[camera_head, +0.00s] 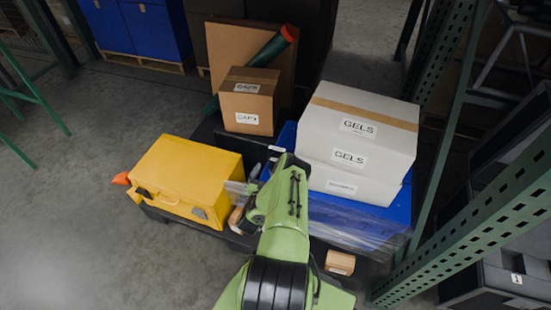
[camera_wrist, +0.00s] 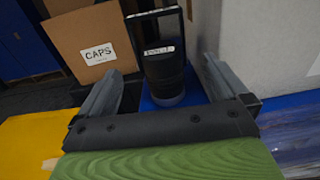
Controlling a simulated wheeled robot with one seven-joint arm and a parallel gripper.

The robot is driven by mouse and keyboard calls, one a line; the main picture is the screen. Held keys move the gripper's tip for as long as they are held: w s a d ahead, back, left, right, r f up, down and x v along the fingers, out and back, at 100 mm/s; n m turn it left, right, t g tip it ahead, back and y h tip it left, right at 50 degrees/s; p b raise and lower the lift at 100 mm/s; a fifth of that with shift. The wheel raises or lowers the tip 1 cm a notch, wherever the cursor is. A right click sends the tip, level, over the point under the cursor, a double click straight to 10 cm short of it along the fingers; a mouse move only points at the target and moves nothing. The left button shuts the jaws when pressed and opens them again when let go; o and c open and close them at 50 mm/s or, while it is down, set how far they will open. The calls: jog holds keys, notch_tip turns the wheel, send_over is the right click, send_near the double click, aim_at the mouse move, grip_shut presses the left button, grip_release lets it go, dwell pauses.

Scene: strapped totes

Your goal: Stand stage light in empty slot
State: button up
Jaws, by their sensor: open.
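A black, cylinder-shaped thing with a square black frame and a small white label, which looks like the stage light (camera_wrist: 165,75), stands upright in the wrist view. Its lower end is over a blue surface. My gripper (camera_wrist: 162,68) is open, with one grey finger on each side of the light in the picture. I cannot tell whether either finger touches it. In the head view my green wrist hides most of this spot. A blue tote (camera_head: 345,215) lies under the white boxes. I cannot make out an empty slot in either view.
A yellow case (camera_head: 185,180) lies left of my arm. The brown CAPS box (camera_head: 249,102) stands behind, and white GELS boxes (camera_head: 360,135) are stacked at right. A small brown box (camera_head: 340,262) sits near the front. Green rack posts (camera_head: 480,235) stand at right; open floor is at left.

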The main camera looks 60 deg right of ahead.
jog(key=a+p, duration=0.1)
jog(key=p, duration=0.1)
jog(key=a+p, duration=0.2)
jog(key=p, duration=0.1)
jog(key=a+p, duration=0.1)
jog(key=p, duration=0.1)
jog(key=shift+s+a, duration=0.25)
jog(key=shift+s, duration=0.1)
